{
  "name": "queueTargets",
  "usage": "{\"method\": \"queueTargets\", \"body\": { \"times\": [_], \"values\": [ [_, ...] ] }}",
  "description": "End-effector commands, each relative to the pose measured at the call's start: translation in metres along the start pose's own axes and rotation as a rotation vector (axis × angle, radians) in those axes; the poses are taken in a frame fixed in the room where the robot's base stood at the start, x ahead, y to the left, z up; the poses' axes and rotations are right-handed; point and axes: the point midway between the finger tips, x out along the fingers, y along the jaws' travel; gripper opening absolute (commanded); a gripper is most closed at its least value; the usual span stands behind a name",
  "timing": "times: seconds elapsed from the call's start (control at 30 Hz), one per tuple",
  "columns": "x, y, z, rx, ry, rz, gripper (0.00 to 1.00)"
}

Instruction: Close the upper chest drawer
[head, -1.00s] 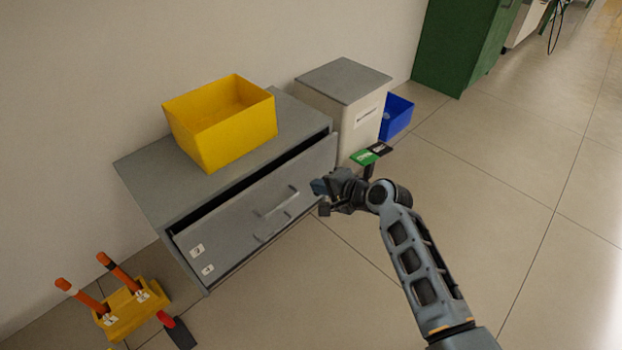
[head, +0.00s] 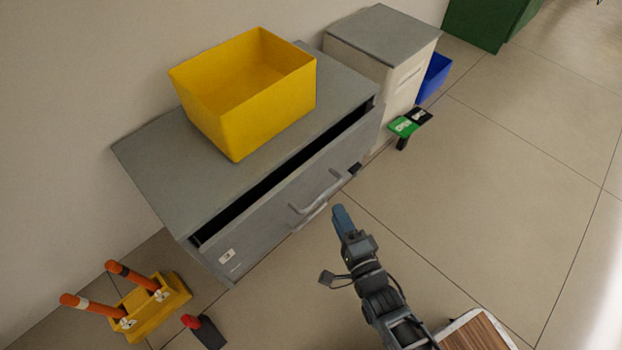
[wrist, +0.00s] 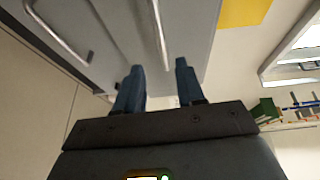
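The grey chest (head: 165,172) stands against the wall. Its upper drawer (head: 268,214) is pulled part way out, with a dark gap behind its front in the head view. The drawer's bar handle (head: 317,198) is on its front; in the wrist view a bar handle (wrist: 160,35) shows just beyond the fingers. My gripper (head: 339,214) is in front of the drawer, a little right of the handle. In the wrist view my gripper's two blue fingers (wrist: 155,86) are apart with nothing between them. Whether a finger touches the drawer cannot be told.
A yellow bin (head: 243,98) sits on the chest. A pale cabinet (head: 378,65), a blue bin (head: 434,77) and a green-topped stand (head: 404,127) are to the right. A yellow block with orange rods (head: 150,308) and a red-tipped dark object (head: 204,330) lie front left. Floor at right is clear.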

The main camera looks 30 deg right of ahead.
Motion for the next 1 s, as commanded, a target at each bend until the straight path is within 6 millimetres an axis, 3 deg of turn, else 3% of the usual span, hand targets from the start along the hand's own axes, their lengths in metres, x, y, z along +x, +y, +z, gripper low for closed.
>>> {"method": "queueTargets", "body": {
  "times": [0.17, 0.63, 1.0],
  "values": [
    [-0.008, 0.001, 0.013, 0.018, -0.024, -0.037, 0.38],
    [0.056, -0.001, 0.013, 0.017, -0.023, -0.038, 0.38],
    [0.066, -0.003, 0.014, 0.017, -0.024, -0.036, 0.38]
  ]
}}
